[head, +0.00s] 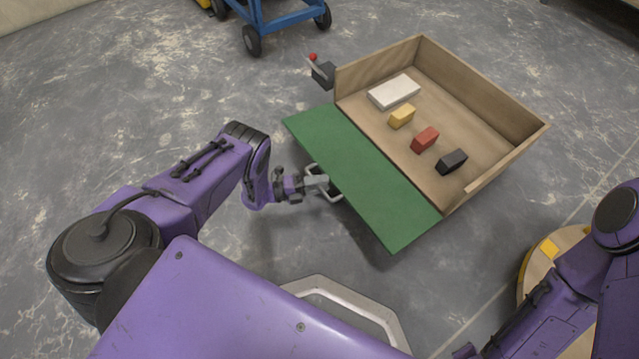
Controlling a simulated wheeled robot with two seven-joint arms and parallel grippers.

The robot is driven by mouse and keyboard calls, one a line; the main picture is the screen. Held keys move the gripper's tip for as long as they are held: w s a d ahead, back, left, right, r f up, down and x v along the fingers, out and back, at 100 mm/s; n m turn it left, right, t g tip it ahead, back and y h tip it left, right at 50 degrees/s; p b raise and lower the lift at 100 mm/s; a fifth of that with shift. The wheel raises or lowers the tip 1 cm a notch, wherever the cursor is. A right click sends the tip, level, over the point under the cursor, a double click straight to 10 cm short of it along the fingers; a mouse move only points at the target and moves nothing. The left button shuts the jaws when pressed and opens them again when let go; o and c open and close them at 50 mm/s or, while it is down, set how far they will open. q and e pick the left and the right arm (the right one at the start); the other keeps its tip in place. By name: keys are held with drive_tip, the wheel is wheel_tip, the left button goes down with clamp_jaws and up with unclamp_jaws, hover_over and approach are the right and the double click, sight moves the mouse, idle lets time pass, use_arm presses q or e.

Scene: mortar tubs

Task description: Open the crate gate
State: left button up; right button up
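The wooden crate (487,68) stands on the floor at the upper right of the head view. Its green gate (362,176) is swung down and outward on the near-left side, lying close to flat. A pale loop handle (338,197) sticks out from the gate's outer edge. My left gripper (318,181) is at this handle and looks closed around its bar; the fingertips are small in view. A dark latch box (324,74) with a red-knobbed lever sits at the crate's far-left corner, clear of the gate. My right arm enters at the right; its gripper is not visible.
Inside the crate are a white slab (394,91), a yellow block (401,116), a red block (424,140) and a black block (451,161). A blue wheeled cart (285,18) stands at the top. A round yellow-edged object (537,262) is at the lower right. Floor left of the gate is clear.

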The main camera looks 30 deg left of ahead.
use_arm(q)
drive_tip(key=shift+s+a+r, duration=0.1)
drive_tip(key=shift+s+a, duration=0.15)
drive_tip(key=shift+a, duration=0.1)
drive_tip(key=p+v, duration=0.3)
drive_tip(key=v, duration=0.6)
drive_tip(key=shift+s+a, duration=0.25)
drive_tip(key=shift+a, duration=0.05)
